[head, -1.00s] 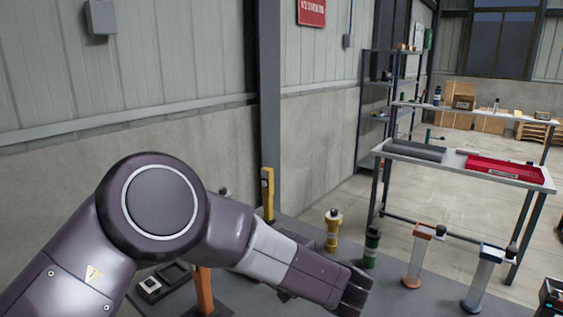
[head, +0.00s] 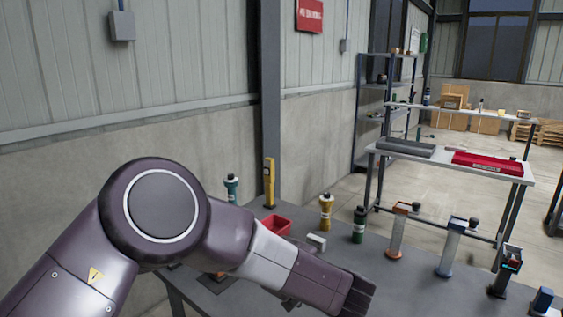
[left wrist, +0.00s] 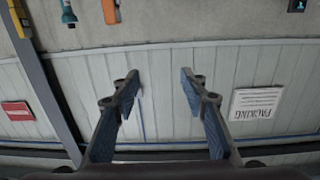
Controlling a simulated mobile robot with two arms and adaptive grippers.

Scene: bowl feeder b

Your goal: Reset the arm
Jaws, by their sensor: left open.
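My left arm comes in from the left in the head view, with its gripper (head: 352,293) held over the grey table (head: 400,285). In the left wrist view my left gripper (left wrist: 160,85) has its two blue-padded fingers wide apart with nothing between them. That view is upside down and shows the wall, a red sign (left wrist: 18,110) and a white packing sign (left wrist: 255,103). The fingertips are hard to make out in the head view. My right gripper is in neither view.
On the table stand a teal bottle (head: 232,188), a yellow bottle (head: 326,212), a green bottle (head: 359,225), an orange-topped dispenser (head: 398,232), a blue-topped dispenser (head: 452,248) and a red bin (head: 277,225). A shelf table (head: 440,160) with a red tray (head: 487,163) stands behind.

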